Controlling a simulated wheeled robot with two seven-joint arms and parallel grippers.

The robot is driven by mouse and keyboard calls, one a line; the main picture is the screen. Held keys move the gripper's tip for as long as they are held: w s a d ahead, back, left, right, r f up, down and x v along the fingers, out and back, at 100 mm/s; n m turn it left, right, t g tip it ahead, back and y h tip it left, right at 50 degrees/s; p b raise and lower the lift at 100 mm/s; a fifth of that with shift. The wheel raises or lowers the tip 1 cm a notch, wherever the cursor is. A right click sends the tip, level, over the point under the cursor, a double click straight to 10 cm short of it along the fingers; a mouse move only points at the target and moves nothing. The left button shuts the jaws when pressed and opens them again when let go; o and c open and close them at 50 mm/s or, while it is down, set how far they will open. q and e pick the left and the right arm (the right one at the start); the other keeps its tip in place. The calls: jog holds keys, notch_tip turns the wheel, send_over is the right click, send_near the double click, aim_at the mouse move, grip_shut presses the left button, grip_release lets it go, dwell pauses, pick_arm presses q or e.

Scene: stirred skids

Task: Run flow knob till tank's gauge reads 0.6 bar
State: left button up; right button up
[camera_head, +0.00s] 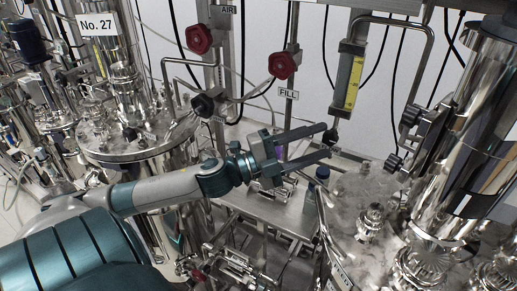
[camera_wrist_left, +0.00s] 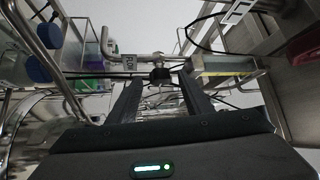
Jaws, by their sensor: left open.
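A dark flow knob (camera_head: 331,137) sits below a yellow-scaled flow meter (camera_head: 354,80) on the back frame. My left gripper (camera_head: 328,141) is open, and its fingertips appear on either side of the knob. In the left wrist view the knob (camera_wrist_left: 160,73) shows between the tips of the open gripper (camera_wrist_left: 161,82). I cannot tell whether either finger touches it. I cannot make out a readable gauge dial in either view. My right gripper is not in view.
Two red valve knobs (camera_head: 199,39) (camera_head: 282,65) are on the piping behind my arm. A shiny tank (camera_head: 345,215) stands at the right, with a black knob (camera_head: 393,163) above it. Another vessel (camera_head: 135,150) stands left.

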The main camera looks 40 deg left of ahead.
pick_arm(q)
jog(key=b+v, duration=0.4)
jog(key=v, duration=1)
jog(key=shift+c, duration=0.3)
dwell(3.5)
